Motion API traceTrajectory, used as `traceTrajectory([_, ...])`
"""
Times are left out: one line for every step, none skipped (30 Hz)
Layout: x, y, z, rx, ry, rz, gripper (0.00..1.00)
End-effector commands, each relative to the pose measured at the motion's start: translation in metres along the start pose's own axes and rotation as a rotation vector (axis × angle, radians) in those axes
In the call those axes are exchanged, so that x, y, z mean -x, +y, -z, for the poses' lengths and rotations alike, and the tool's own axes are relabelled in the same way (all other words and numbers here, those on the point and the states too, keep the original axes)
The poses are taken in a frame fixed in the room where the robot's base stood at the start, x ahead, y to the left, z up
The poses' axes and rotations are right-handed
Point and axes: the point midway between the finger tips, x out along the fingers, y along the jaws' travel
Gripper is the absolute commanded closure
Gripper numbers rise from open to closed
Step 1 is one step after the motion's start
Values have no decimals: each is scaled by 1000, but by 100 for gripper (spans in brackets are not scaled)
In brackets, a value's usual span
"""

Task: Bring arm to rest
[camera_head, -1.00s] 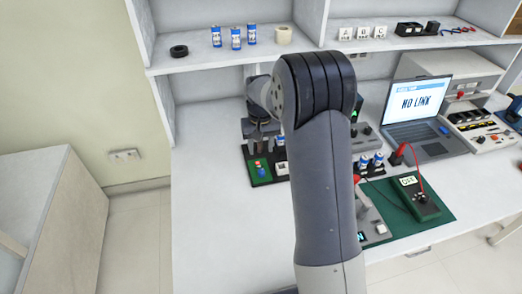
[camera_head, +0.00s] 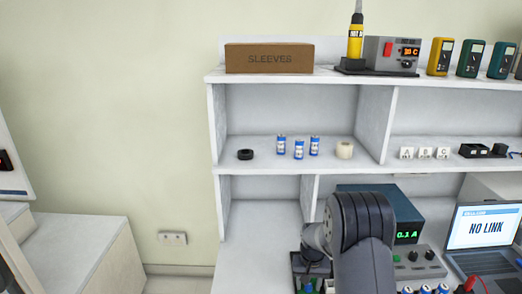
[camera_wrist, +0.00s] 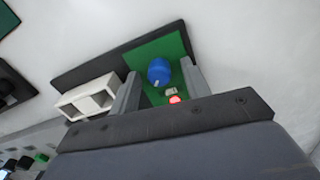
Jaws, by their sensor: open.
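My arm (camera_head: 362,245) reaches out over the bench in the head view, its dark elbow in front and the wrist bent down to the left. My gripper (camera_wrist: 160,85) is open in the wrist view, its two grey fingers apart. Between and beyond the fingers are a green board in a dark tray (camera_wrist: 135,50), a round blue part (camera_wrist: 158,72), a small pale part and a red part. I cannot tell how close the fingers are to these parts. Nothing is seen gripped.
A shelf above the bench holds a black ring (camera_head: 245,155), blue cells (camera_head: 299,150) and a tape roll (camera_head: 344,150). A laptop (camera_head: 485,235) reading NO LINK stands right of my arm. A power supply (camera_head: 405,222) sits behind it. A white holder (camera_wrist: 90,98) lies beside the tray.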

Motion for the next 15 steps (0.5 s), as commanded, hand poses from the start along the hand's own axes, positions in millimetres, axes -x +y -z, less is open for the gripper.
traceTrajectory([4, 0, 0, -27, 0, 0, 55])
traceTrajectory([4, 0, 0, -42, 0, 0, 55])
traceTrajectory([4, 0, 0, -62, -1, 0, 55])
traceTrajectory([4, 0, 0, -74, -1, 0, 55])
traceTrajectory([3, 0, 0, -85, -1, 0, 55])
traceTrajectory([3, 0, 0, -96, -1, 0, 55])
traceTrajectory([3, 0, 0, -103, -1, 0, 55])
traceTrajectory([3, 0, 0, -109, -1, 0, 55])
traceTrajectory([2, 0, 0, -114, -1, 0, 55])
traceTrajectory([2, 0, 0, -117, -1, 0, 55])
traceTrajectory([2, 0, 0, -119, -1, 0, 55])
traceTrajectory([2, 0, 0, -120, 0, 0, 55])
traceTrajectory([2, 0, 0, -120, 0, 0, 55])
traceTrajectory([2, 0, 0, -120, 0, 0, 55])
traceTrajectory([2, 0, 0, -120, 0, 0, 55])
